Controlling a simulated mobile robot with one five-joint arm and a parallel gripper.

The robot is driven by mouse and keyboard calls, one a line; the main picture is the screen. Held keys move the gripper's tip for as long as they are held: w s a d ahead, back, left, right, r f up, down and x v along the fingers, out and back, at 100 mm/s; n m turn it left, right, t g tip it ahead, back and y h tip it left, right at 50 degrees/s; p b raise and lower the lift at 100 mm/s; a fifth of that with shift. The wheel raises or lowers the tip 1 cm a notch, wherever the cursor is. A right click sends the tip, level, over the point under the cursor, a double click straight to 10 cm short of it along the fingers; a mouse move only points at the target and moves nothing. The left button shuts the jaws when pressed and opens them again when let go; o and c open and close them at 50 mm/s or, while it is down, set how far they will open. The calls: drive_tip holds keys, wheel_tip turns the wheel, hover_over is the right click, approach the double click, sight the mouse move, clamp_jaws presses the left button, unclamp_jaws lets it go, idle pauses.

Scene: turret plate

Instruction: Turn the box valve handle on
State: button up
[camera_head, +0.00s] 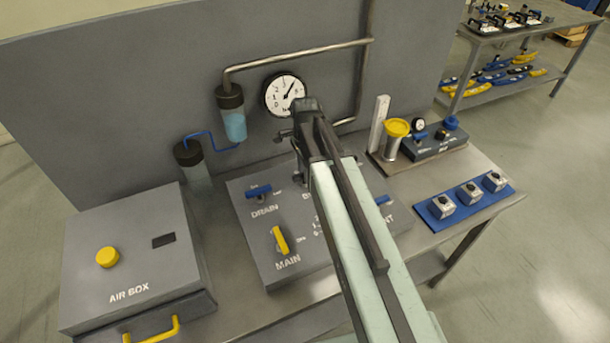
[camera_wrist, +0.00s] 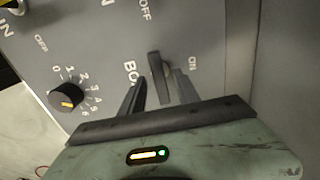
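The box valve handle (camera_wrist: 157,72) is a dark, narrow lever on the grey valve panel (camera_wrist: 105,38) in the wrist view. Its OFF label lies above it in the picture and its ON label to its right; the BOX label is partly covered. My gripper (camera_wrist: 162,78) is open, with one dark finger on each side of the lever. A gap shows on both sides, and the lever's lower end is close to the gripper body. In the head view my arm hides this handle, and only the start of its label shows on the panel (camera_head: 245,225).
Near it are a black numbered knob (camera_wrist: 67,97), the blue drain handle (camera_head: 258,191), the yellow main handle (camera_head: 281,240) and a blue handle (camera_head: 383,200) at right. A gauge (camera_head: 285,94) and pipes stand behind. The air box (camera_head: 135,260) is at left.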

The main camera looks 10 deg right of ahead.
drive_tip(key=shift+r, duration=0.1)
clamp_jaws()
drive_tip(key=shift+n, duration=0.3)
drive_tip(key=n, duration=0.3)
drive_tip(key=shift+n, duration=0.3)
drive_tip(key=n, duration=0.4)
drive_tip(key=shift+n, duration=0.3)
drive_tip(key=n, duration=0.4)
drive_tip(key=shift+n, duration=2.5)
